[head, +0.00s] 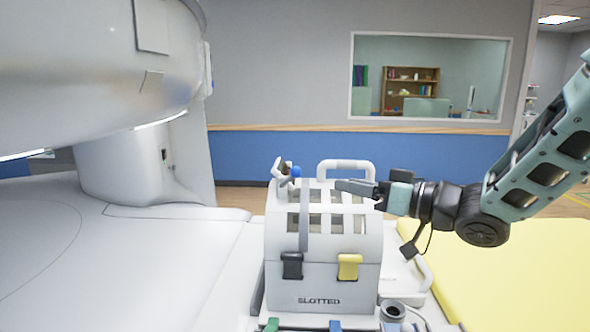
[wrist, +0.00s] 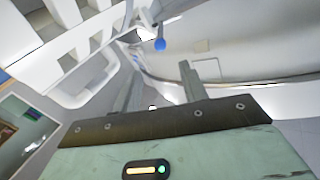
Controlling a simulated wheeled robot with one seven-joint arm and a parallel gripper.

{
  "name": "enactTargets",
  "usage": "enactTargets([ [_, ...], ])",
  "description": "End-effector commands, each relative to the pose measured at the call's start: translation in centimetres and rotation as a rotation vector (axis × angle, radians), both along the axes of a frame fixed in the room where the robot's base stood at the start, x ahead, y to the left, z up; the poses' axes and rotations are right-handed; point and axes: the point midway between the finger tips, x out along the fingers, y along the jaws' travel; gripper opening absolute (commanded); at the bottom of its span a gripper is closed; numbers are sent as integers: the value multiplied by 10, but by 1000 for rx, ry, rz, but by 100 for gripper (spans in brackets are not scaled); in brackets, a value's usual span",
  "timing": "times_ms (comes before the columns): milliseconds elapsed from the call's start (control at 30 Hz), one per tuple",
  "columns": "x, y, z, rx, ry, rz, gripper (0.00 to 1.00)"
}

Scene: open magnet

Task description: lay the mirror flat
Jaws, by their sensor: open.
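A small tilted mirror frame (head: 281,172) with a blue knob (head: 296,171) stands up at the top back left of the white slotted head coil (head: 322,272). Its reflecting face is hard to make out. In the wrist view the blue knob (wrist: 160,44) shows ahead, beyond my fingertips, with part of the frame (wrist: 146,30) above it. My gripper (head: 356,191) comes from the right over the coil's top, fingers pointing left. It is open and empty, apart from the knob and mirror. In the wrist view its two fingers (wrist: 161,80) stand wide apart.
The coil's slotted bars (head: 322,222) lie below my gripper. A white looped handle (head: 345,165) rises behind. Black (head: 291,265) and yellow (head: 349,266) clips are on the front. The magnet housing (head: 100,65) overhangs at left. A yellow pad (head: 510,262) lies at right.

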Motion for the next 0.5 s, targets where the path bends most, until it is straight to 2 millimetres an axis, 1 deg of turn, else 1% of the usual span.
enactTargets([
  [33,6,10,2,1,1,4,43],
  [100,14,23,2,0,1,3,43],
  [500,60,89,2,-2,0,1,43],
])
